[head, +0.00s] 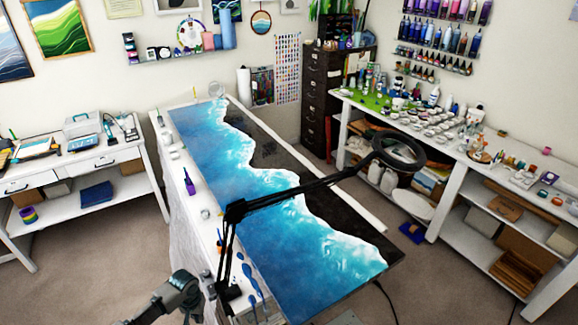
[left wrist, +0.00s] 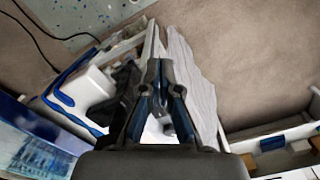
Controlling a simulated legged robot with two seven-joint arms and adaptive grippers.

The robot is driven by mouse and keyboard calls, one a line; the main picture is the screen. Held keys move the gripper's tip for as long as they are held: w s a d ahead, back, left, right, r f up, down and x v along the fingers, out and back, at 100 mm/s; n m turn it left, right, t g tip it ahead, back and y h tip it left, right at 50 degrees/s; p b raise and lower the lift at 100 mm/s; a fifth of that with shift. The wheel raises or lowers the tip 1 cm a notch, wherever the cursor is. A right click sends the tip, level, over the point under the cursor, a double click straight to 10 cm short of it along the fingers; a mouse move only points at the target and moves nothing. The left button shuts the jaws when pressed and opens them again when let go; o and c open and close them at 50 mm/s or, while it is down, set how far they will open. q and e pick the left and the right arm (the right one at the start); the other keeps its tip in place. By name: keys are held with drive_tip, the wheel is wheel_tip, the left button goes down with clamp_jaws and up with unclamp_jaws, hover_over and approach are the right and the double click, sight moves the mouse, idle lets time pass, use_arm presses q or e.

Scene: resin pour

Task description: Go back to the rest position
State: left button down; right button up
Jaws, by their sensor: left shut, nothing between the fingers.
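My left gripper (head: 182,292) is low in the head view, at the near left end of the long worktable (head: 212,238). In the left wrist view its dark fingers (left wrist: 158,68) are closed together at the middle, with nothing held between them. The wrist view looks down past the fingers at the white table edge, blue-coated tools (left wrist: 68,72) and a pale draped cloth (left wrist: 190,75). My right gripper does not show in either view.
A black jointed lamp arm (head: 290,193) with a ring magnifier (head: 400,150) crosses above the blue-and-white wave panel (head: 265,212). A white side bench (head: 75,168) stands left, and a bench with many small bottles (head: 455,140) stands right.

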use_arm(q)
wheel_tip(320, 180, down, 13)
drive_tip(key=d+t+b, duration=0.1)
drive_tip(key=d+b, duration=0.1)
drive_tip(key=s+f+b, duration=0.1)
drive_tip(key=s+f, duration=0.2)
drive_tip(key=f, duration=0.3)
drive_tip(key=s+f+t+b, duration=0.1)
drive_tip(key=s+f, duration=0.2)
drive_tip(key=f, duration=0.3)
drive_tip(key=s+f+b, duration=0.1)
drive_tip(key=s+f, duration=0.2)
drive_tip(key=f, duration=0.3)
drive_tip(key=s+f+m+b, duration=0.1)
drive_tip(key=s+f+b, duration=0.2)
drive_tip(key=s+f, duration=1.15)
drive_tip(key=s+d+f+m, duration=0.1)
drive_tip(key=s+d+f, duration=0.1)
drive_tip(key=s, duration=0.9)
drive_tip(key=s+d+f+g+b, duration=0.1)
drive_tip(key=s+d+f, duration=0.1)
drive_tip(key=s, duration=1)
drive_tip(key=shift+s+f+m, duration=0.15)
drive_tip(key=shift+f+m, duration=0.25)
drive_tip(key=shift+f, duration=0.45)
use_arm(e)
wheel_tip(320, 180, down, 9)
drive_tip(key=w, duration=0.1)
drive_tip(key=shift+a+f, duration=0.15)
